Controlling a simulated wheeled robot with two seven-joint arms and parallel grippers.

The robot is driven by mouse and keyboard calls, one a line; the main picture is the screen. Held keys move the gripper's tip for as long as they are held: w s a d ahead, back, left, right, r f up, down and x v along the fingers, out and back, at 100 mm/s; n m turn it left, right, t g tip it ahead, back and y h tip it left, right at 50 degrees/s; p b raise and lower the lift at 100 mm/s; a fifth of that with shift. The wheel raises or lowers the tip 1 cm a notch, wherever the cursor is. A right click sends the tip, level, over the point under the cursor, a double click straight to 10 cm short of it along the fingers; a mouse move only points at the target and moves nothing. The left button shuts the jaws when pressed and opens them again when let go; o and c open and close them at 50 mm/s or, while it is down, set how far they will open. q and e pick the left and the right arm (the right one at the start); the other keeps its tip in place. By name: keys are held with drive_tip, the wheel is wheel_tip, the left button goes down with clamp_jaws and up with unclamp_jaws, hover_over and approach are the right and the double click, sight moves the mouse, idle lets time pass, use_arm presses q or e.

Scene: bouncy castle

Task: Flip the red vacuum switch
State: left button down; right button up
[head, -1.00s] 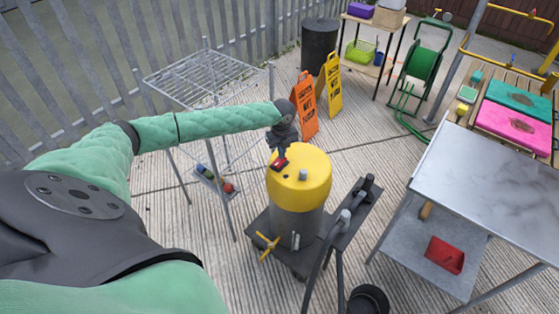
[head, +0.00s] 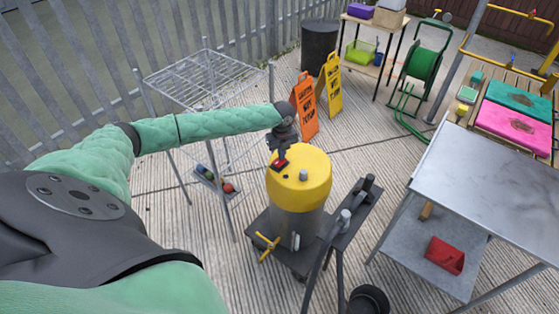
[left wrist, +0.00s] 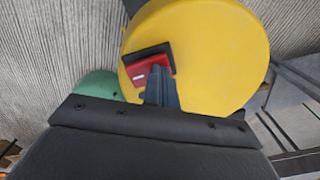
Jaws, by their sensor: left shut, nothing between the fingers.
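The red vacuum switch (head: 281,163) sits in a dark frame on top of the yellow vacuum lid (head: 315,177), near its left edge. In the left wrist view the red switch (left wrist: 146,74) shows a white mark, and the yellow lid (left wrist: 215,50) fills the middle. My left gripper (head: 281,154) is shut and empty, pointing down at the switch. In the left wrist view its fingertips (left wrist: 158,72) overlap the switch's right part. They look at or very near its surface; I cannot tell whether they touch. My right gripper is not in view.
The vacuum stands on a dark cart with a handle (head: 345,218). A drying rack (head: 200,80) stands behind my left arm. Caution signs (head: 304,105) stand beyond.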

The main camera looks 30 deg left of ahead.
use_arm(q)
drive_tip(key=shift+r+p, duration=2.85)
drive_tip(key=shift+r, duration=0.55)
